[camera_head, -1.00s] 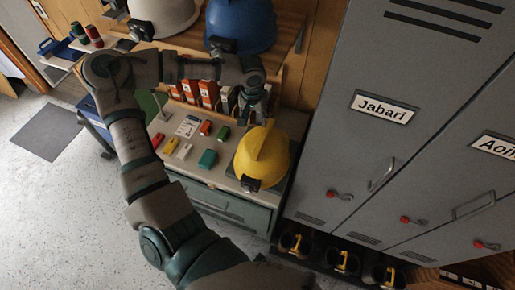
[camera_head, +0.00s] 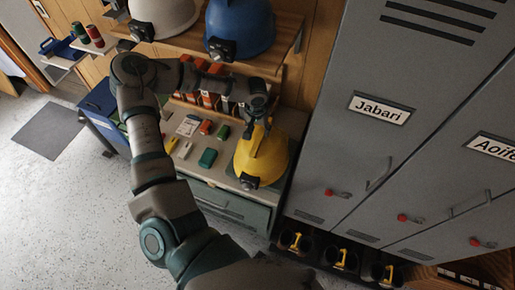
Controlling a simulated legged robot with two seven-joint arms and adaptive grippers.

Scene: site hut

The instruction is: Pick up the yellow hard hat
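The yellow hard hat (camera_head: 265,158) sits upright on the right end of the cabinet top (camera_head: 212,176), with a small dark lamp on its front. My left arm reaches in from below and bends right over the cabinet. My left gripper (camera_head: 256,121) points down at the back upper part of the hat, at its raised ridge. The fingertips overlap the ridge in the picture. I cannot tell whether they touch it or how far they are closed. My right gripper is out of view.
White (camera_head: 163,16) and blue (camera_head: 240,28) hard hats sit on a shelf just behind. Small coloured items, including a teal one (camera_head: 208,158), lie left of the yellow hat. Orange boxes stand behind my arm. Grey lockers (camera_head: 395,130) rise close on the right, with boots below.

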